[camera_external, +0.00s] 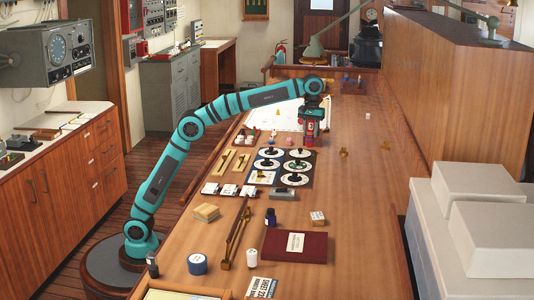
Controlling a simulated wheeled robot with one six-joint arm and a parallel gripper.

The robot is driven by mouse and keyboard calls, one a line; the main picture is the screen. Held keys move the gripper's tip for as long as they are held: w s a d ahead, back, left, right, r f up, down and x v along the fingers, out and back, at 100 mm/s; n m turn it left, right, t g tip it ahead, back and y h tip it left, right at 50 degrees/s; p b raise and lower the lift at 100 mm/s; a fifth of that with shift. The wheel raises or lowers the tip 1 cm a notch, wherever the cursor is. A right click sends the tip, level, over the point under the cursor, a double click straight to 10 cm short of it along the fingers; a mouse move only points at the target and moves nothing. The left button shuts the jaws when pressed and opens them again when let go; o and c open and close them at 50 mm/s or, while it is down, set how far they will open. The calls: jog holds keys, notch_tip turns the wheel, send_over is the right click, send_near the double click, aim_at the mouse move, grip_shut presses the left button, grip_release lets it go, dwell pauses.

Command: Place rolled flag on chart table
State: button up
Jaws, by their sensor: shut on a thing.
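My gripper (313,128) points down over the far part of the long wooden chart table (355,215), at the right edge of the white chart (272,115). It is shut on a small red thing (309,141), which seems to be the rolled flag. The jaws hide most of it. The red thing is at or just above the table top; I cannot tell whether it touches.
Round dials on dark plates (297,165) lie just in front of my gripper. Small red and white items (246,138) stand left of it, and a small red-and-white bottle (367,115) to the right. The table's right middle is mostly clear. White boxes (480,215) stand at right.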

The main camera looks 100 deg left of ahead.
jog(key=s+a+n, duration=0.3)
jog(key=a, duration=1.4)
jog(key=s+a+n, duration=0.2)
jog(key=s+a, duration=0.5)
jog(key=a, duration=0.5)
jog(key=s+a+n, duration=0.2)
jog(key=s+a, duration=0.5)
jog(key=a, duration=0.6)
jog(key=s+a+n, duration=0.3)
jog(key=s+a, duration=0.4)
jog(key=a, duration=0.5)
jog(key=shift+a+f, duration=0.15)
jog(key=shift+a, duration=0.05)
jog(key=shift+f, duration=0.1)
jog(key=shift+f, duration=4.9)
jog(key=o, duration=1)
jog(key=shift+f, duration=0.1)
